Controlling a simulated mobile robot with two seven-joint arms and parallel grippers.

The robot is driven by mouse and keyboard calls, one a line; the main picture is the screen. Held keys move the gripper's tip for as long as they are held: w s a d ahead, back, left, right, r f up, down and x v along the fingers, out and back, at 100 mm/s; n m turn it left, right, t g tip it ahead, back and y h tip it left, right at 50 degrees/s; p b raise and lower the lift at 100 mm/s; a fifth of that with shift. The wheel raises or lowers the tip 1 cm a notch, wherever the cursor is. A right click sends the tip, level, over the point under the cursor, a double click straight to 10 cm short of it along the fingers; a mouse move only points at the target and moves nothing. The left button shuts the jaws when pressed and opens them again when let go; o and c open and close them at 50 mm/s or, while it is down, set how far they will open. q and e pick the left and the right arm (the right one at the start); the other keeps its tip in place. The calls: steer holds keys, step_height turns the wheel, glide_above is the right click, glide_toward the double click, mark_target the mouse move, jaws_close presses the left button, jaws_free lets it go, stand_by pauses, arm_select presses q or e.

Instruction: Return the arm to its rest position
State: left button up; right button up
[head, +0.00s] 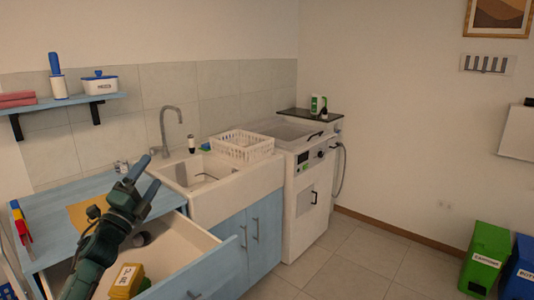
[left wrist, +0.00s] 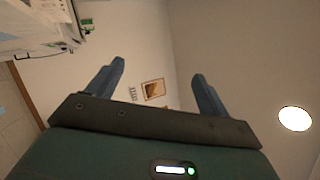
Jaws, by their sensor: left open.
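My left gripper (head: 146,173) is raised in the head view, above the open drawer (head: 185,255) and in front of the sink counter. Its two blue fingers are spread apart. In the left wrist view the gripper (left wrist: 158,82) is open with nothing between the fingers, facing the wall and ceiling. My right gripper is in neither view. Small shakers (head: 120,167) stand on the blue counter behind the gripper. A yellow container (head: 127,282) with a label lies in the drawer, and a dark round item (head: 141,239) lies further in.
The sink (head: 200,172) with its faucet and a white basket (head: 243,146) stands right of the drawer. A wall shelf (head: 75,102) holds a white pot (head: 99,83). Green (head: 487,258) and blue (head: 519,270) bins stand at the far right. The floor in the middle is clear.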

arm_select(q)
steer(key=w+a+f+n+g+y, duration=0.1)
steer(key=a+f+n+g+y, duration=0.3)
steer(key=n, duration=0.7)
steer(key=w+a+f+n+g+y, duration=0.1)
steer(key=w+a+f+n+y, duration=0.15)
steer(key=f+n+y, duration=0.6)
steer(key=s+d+f+n+g+h, duration=0.1)
steer(key=s+d+f+h, duration=0.4)
steer(key=s+f, duration=0.2)
steer(key=s+d+f+g+h, duration=0.2)
steer(key=s+d+f, duration=0.4)
steer(key=s+f, duration=0.45)
steer(key=s+d+f+g, duration=0.1)
steer(key=s+d+f, duration=0.1)
steer(key=s, duration=0.5)
steer(key=s+d+f+g+h, duration=0.1)
steer(key=s+d, duration=0.3)
steer(key=s, duration=0.4)
steer(key=s+d+f+g, duration=0.1)
steer(key=s+d+f, duration=0.2)
steer(key=s, duration=0.5)
steer(key=shift+d+g+h, duration=0.3)
steer(key=shift+h, duration=0.05)
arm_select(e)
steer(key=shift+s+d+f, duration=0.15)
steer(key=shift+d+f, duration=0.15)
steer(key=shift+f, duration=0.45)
